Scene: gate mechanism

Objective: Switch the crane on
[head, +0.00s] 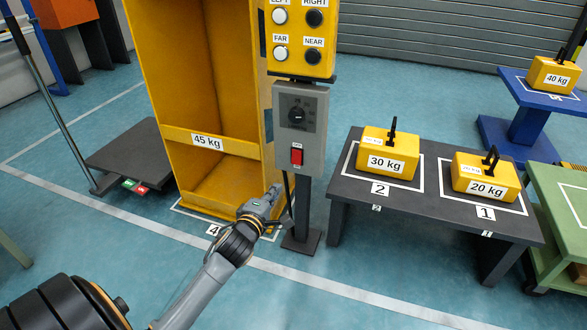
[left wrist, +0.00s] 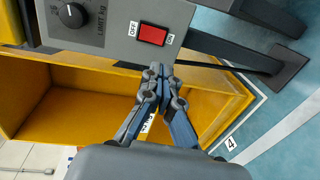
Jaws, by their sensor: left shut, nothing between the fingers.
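A grey control box (head: 299,125) stands on a dark post, with a black limit knob (head: 297,115) and a red rocker switch (head: 296,156) below it. In the left wrist view the red switch (left wrist: 152,34) lies between the labels OFF and ON, and the knob (left wrist: 72,15) is to its left. My left gripper (head: 276,190) is shut and empty, below and left of the box in the head view. In the left wrist view its fingertips (left wrist: 158,68) point at the box just below the switch, seemingly apart from it. My right gripper is not in view.
A yellow button panel (head: 297,68) sits above the box. The yellow 45 kg frame (head: 180,136) stands close on the left. A dark table (head: 345,185) with 30 kg (head: 388,152) and 20 kg (head: 486,178) weights stands to the right. Floor in front is clear.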

